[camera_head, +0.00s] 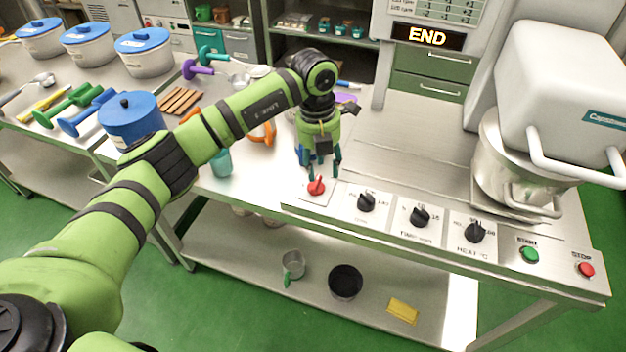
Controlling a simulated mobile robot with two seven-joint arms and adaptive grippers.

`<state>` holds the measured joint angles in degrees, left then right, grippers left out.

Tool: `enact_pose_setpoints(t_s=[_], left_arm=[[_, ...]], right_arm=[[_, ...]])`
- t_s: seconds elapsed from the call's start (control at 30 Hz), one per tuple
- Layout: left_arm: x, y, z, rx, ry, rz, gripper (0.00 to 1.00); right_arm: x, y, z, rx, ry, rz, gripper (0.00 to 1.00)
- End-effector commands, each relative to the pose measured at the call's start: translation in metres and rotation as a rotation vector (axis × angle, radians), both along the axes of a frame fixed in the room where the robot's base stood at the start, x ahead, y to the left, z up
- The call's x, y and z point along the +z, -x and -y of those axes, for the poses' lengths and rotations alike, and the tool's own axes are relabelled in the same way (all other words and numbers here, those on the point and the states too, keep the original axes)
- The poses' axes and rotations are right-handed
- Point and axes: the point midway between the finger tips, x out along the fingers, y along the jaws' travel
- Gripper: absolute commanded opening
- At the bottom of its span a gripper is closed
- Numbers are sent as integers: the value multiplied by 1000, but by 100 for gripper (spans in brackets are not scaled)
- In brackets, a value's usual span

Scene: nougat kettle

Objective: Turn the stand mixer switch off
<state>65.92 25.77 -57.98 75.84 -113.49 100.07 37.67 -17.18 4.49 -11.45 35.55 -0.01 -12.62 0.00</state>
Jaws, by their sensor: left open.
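The stand mixer's control panel (395,232) runs along the table's front edge. A red switch knob (316,186) sits at its left end, and a red STOP button (586,269) at its right end. My left gripper (322,172) is open, pointing down right over the red knob, its fingers on either side of it; I cannot tell whether they touch it. The mixer's white head (565,95) stands over a steel bowl (505,165) on the right. The display (427,37) reads END. My right gripper is not in view.
Black knobs (420,216) and a green START button (530,254) line the panel. The steel tabletop (420,140) between gripper and bowl is clear.

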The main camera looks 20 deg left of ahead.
Motion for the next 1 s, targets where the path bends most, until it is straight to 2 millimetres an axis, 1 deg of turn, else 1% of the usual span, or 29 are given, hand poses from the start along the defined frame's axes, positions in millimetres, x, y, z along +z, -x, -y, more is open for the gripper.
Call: enact_pose_setpoints(t_s=[0.03,0.07,0.17,0.27,0.5,0.6,0.73,0.93,0.97,1.0], left_arm=[[4,-2,-11,17,-45,-4,45],[5,-2,-16,25,-64,-6,45],[2,-2,-22,36,-89,-13,45],[-11,-1,-22,34,-88,-15,45],[-47,-1,-21,32,-84,-14,45],[-57,-1,-21,32,-84,-12,45],[-63,-2,-21,30,-83,-10,45],[-64,-2,-21,30,-82,-10,45],[-64,-2,-21,30,-82,-10,41],[-64,-2,-21,30,-82,-10,25]], right_arm=[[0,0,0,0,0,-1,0],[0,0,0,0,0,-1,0],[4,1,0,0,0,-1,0],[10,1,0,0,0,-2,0],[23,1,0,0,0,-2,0],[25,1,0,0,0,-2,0],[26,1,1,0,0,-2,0],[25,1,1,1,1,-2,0],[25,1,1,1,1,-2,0],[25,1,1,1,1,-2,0]])
